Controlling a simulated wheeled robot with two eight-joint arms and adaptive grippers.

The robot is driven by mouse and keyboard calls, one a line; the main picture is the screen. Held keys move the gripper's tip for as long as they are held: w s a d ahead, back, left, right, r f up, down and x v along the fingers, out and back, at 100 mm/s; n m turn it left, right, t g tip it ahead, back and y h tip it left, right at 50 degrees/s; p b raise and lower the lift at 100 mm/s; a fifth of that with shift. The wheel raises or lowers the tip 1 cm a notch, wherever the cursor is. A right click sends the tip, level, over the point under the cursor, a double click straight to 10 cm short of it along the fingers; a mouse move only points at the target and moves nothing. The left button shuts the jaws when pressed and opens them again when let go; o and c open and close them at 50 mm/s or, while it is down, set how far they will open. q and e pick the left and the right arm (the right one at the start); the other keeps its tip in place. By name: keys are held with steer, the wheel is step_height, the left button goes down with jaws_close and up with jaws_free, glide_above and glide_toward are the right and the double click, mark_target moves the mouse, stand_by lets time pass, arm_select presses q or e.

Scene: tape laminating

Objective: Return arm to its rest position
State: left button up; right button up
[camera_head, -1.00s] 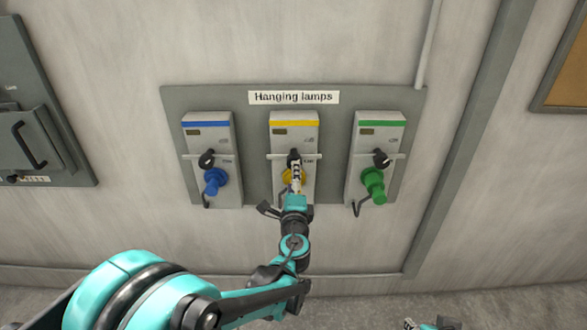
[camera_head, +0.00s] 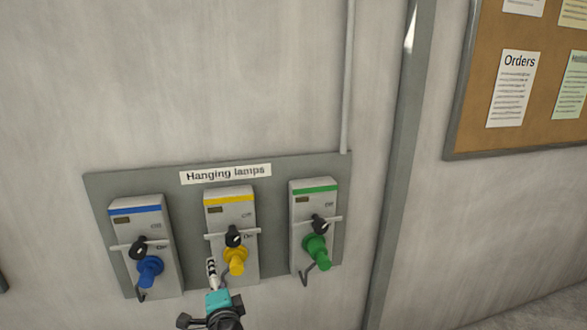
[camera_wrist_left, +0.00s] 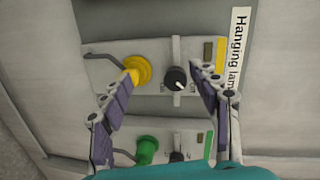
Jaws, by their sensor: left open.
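My left gripper (camera_head: 212,274) reaches up from the bottom edge in the head view, in front of the lower left part of the yellow-striped lamp box (camera_head: 222,214). In the left wrist view my left gripper (camera_wrist_left: 162,74) is open, with its two fingers apart and nothing between them. That box's black rotary switch (camera_wrist_left: 175,79) and yellow plug (camera_wrist_left: 138,70) show beyond the fingers. In the head view the black switch (camera_head: 233,236) and yellow plug (camera_head: 236,262) are in plain sight to the right of the fingertips. My right gripper is not in view.
A blue-striped box (camera_head: 125,228) and a green-striped box (camera_head: 302,212) flank the yellow one on the grey "Hanging lamps" panel (camera_head: 110,182). Bent handles jut out below the boxes. A vertical beam (camera_head: 392,200) and a corkboard (camera_head: 465,110) are to the right.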

arm_select(q)
steer(key=s+a+f+n+g, duration=0.3)
steer(key=s+n, duration=0.2)
steer(key=s, duration=0.3)
steer(key=s+d+f+n+g+h, duration=0.2)
steer(key=s+d+f+n+h, duration=0.1)
steer(key=s, duration=0.4)
steer(key=s+d+f+n+g+h, duration=0.3)
steer(key=s+n, duration=0.1)
steer(key=s, duration=0.3)
steer(key=shift+d+f, duration=0.2)
steer(key=shift+d, duration=0.2)
